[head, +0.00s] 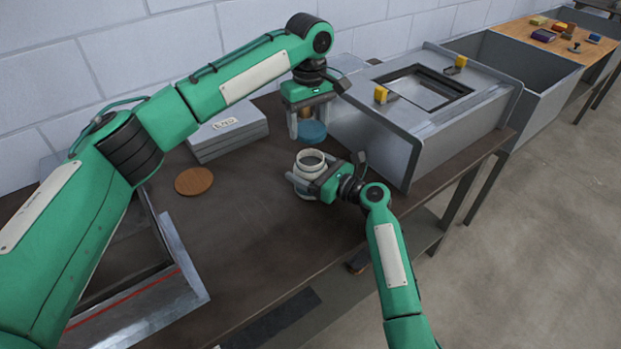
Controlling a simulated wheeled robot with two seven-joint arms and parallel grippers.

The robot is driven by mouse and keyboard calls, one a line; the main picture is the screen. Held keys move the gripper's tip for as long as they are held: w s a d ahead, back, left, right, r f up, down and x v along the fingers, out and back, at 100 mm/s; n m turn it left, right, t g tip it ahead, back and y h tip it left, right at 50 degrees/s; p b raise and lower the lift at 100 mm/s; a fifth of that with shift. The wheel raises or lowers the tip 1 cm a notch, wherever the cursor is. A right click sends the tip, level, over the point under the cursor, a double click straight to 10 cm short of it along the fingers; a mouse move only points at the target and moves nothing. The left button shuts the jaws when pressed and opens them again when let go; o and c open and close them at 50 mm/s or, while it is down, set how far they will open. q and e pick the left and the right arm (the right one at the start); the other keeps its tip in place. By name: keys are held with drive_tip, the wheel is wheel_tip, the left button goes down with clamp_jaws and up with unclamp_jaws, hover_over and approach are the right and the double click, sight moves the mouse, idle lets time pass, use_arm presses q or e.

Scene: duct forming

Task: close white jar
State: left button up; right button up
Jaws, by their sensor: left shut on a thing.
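The white jar (310,158) stands upright on the dark table with its round mouth open at the top. My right gripper (308,172) reaches in from the right with its fingers around the jar's body and looks shut on it. My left gripper (310,124) points down just behind the jar, shut on a brown knob-like piece (305,113). A blue round disc (313,131) shows below it, apart from the jar's mouth. The fingers partly hide both, and I cannot tell whether they are one lid.
A round wooden disc (194,181) lies flat on the table at the left. A grey case (228,135) sits by the wall. A large grey metal box (420,125) with yellow-handled latches stands close on the right. The middle of the table is clear.

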drive_tip(key=c, duration=1.1)
use_arm(q)
hover_over(309, 164)
drive_tip(key=shift+f, duration=2.5)
use_arm(e)
drive_tip(key=shift+o, duration=0.2)
use_arm(q)
drive_tip(key=shift+f, duration=0.85)
drive_tip(key=shift+f, duration=0.6)
